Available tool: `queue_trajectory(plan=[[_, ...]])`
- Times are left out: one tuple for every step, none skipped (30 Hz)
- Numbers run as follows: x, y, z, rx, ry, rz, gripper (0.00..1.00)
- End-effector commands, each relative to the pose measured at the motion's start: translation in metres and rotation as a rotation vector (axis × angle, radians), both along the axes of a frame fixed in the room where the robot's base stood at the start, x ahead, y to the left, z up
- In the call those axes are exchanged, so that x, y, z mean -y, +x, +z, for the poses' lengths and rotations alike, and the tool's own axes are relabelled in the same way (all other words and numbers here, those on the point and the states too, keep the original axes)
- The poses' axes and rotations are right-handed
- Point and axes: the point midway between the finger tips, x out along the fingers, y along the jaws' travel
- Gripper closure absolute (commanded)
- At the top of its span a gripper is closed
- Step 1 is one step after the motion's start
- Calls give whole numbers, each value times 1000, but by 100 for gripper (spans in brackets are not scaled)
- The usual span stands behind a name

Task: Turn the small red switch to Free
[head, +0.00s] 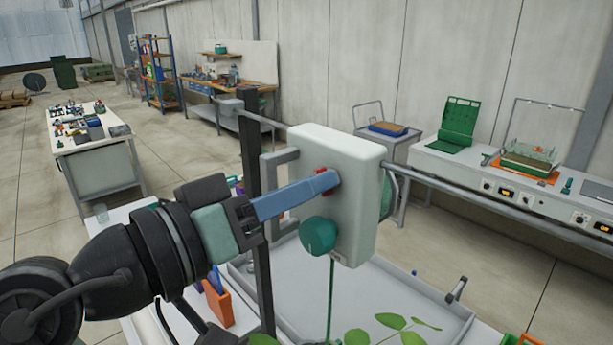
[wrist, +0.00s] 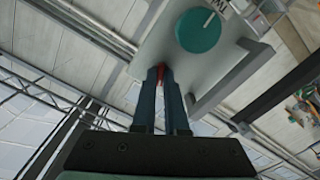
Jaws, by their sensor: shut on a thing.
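The small red switch (head: 325,171) sits on the front of a pale box (head: 345,150). My gripper (head: 328,183) reaches it from the left with its blue fingers, which are closed on the switch and hide most of it. In the wrist view a bit of the red switch (wrist: 160,70) shows between the fingertips (wrist: 165,74). Its pointing direction and any Free label cannot be read. A larger teal knob (head: 318,235) sits below the switch on the same box; it also shows in the wrist view (wrist: 198,31), with a white mark and partly cut-off lettering beside it.
The box hangs on a horizontal rail (head: 470,192) beside a dark post (head: 250,140), with a grey handle (head: 279,175) at its left side. A grey tray (head: 410,305) and green leaves (head: 390,325) lie below. An orange holder (head: 217,303) stands under my arm.

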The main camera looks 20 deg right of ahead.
Motion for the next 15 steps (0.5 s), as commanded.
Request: queue_trajectory(plan=[[0, 0, 2, -35, -13, 0, 100], [0, 0, 2, -55, -20, 0, 100], [0, 0, 2, -81, -29, 0, 100], [0, 0, 2, -99, -37, 1, 100], [0, 0, 2, -116, -43, 1, 100], [0, 0, 2, -138, -51, 1, 100], [0, 0, 2, -153, -56, 1, 100], [0, 0, 2, -166, -61, 1, 100], [0, 0, 2, -183, -67, 1, 100], [0, 0, 2, -193, -71, 1, 100], [0, 0, 2, -205, -75, 1, 100], [0, 0, 1, -216, -79, 1, 100], [0, 0, 1, -223, -82, 1, 100], [0, 0, 1, -231, -85, 1, 100], [0, 0, 1, -239, -88, 0, 100]])
